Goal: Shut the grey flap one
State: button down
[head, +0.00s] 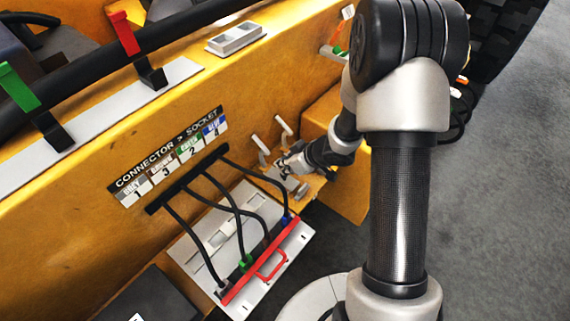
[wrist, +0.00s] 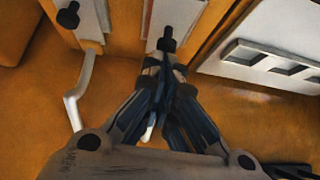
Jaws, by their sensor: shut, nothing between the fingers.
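My gripper (head: 290,165) is shut and empty, close to the yellow side wall and just right of the socket panel. In the wrist view its closed fingertips (wrist: 160,68) are by a black knob (wrist: 166,43) on a pale grey plate (wrist: 172,16). Whether they touch it I cannot tell. A bent white lever (wrist: 80,92) stands to the left, below another grey plate (wrist: 96,14) with a black knob. A second white piece is mostly hidden behind the fingers. Two white levers (head: 259,144) (head: 284,126) show above the gripper. I cannot tell surely which part is the grey flap.
A pale socket panel (head: 207,205) has several black cables and a red bar (head: 262,262) with a handle. A CONNECTOR > SOCKET label (head: 168,155) is above. Green (head: 18,87) and red (head: 123,33) levers stand on the ledge. A yellow block (head: 342,195) is right of the gripper.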

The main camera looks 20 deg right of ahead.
jog(key=shift+s+d+f, duration=0.15)
jog(key=shift+s+f, duration=0.05)
jog(key=shift+f, duration=0.3)
jog(key=shift+s+d+f, duration=0.1)
jog(key=shift+s+f, duration=0.1)
jog(key=shift+f, duration=0.25)
jog(key=shift+s+f, duration=0.15)
jog(key=shift+s, duration=0.05)
